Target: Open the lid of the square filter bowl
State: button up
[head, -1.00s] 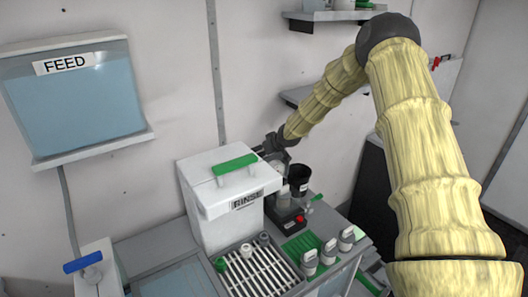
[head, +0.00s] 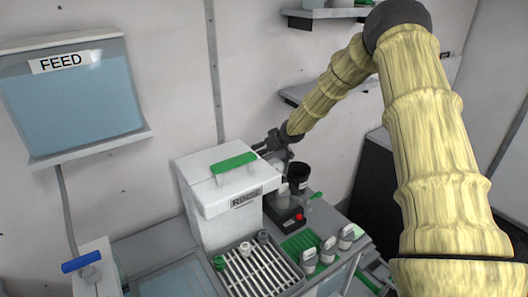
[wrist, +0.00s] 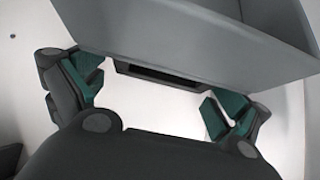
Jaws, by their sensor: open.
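A white square box (head: 222,222) labelled RINSE stands against the back wall in the head view. It has a flat lid (head: 205,180) with a green bar handle (head: 234,162), and the lid looks shut. It is the only square lidded vessel I see. My gripper (head: 264,149) is behind the lid's right rear corner, partly hidden by my wrist. In the wrist view my gripper (wrist: 152,97) has its green-padded fingers spread apart with nothing between them. A grey boxy surface (wrist: 200,50) fills the top of that view, close beyond the fingers; a dark slot shows under its edge.
A black cup (head: 298,170) and a dark device with a red button (head: 299,217) stand right of the box. A slatted rack (head: 258,268) and several grey-capped bottles (head: 328,250) are in front. A FEED tank (head: 75,100) hangs on the left wall. Shelves are behind my arm.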

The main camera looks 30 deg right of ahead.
jog(key=v, duration=0.9)
jog(key=shift+a, duration=0.1)
jog(key=shift+c, duration=0.2)
